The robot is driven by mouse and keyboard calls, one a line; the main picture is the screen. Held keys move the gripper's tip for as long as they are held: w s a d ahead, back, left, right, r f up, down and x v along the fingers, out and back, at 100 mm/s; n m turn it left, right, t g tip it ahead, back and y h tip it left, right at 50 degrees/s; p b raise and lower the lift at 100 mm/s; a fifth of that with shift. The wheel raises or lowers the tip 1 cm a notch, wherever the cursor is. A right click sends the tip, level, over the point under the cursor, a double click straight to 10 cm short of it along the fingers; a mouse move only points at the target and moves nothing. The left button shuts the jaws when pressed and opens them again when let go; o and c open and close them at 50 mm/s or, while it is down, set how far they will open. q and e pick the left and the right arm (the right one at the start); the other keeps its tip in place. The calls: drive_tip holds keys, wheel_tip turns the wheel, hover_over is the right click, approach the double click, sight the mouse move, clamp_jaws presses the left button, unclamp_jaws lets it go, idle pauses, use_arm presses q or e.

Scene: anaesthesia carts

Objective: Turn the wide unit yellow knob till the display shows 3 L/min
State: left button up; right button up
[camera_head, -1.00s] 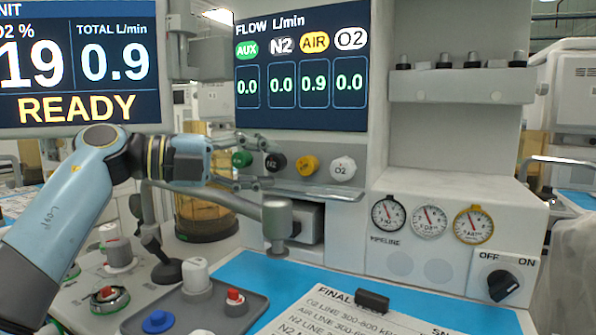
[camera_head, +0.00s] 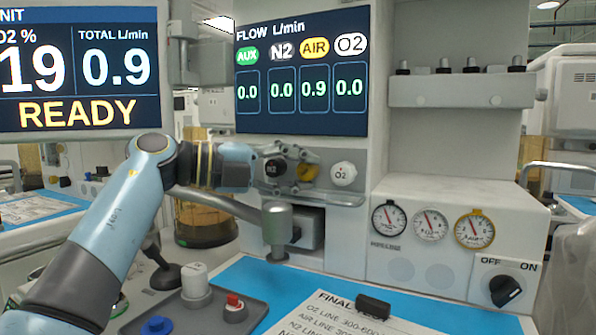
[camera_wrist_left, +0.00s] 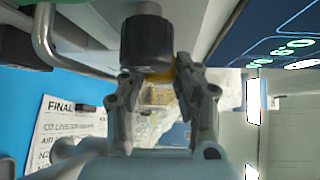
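The yellow knob (camera_head: 306,172) is on the wide unit's panel, between the black N2 knob (camera_head: 274,167) and the white O2 knob (camera_head: 343,174). My left gripper (camera_head: 312,172) is open beside it, coming from the left across the N2 knob, with fingers above and below the yellow knob. Contact cannot be told. In the left wrist view, the black knob (camera_wrist_left: 147,42) hides most of the yellow knob (camera_wrist_left: 160,76), which shows between the open fingers. The flow display (camera_head: 302,70) reads 0.9 under the yellow AIR label. My right gripper is not in view.
A grey post with a round head (camera_head: 277,222) stands below the knobs. Gauges (camera_head: 431,224) and an OFF/ON switch (camera_head: 505,290) are at the right. A second display (camera_head: 85,68) at the left reads 19 and 0.9. A checklist (camera_head: 340,317) lies on the blue surface.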

use_arm(q)
drive_tip(key=shift+f+n+h+p, duration=0.1)
drive_tip(key=shift+n+h+p, duration=0.4)
clamp_jaws()
drive_tip(key=o, duration=0.7)
unclamp_jaws()
drive_tip(key=shift+o, duration=0.6)
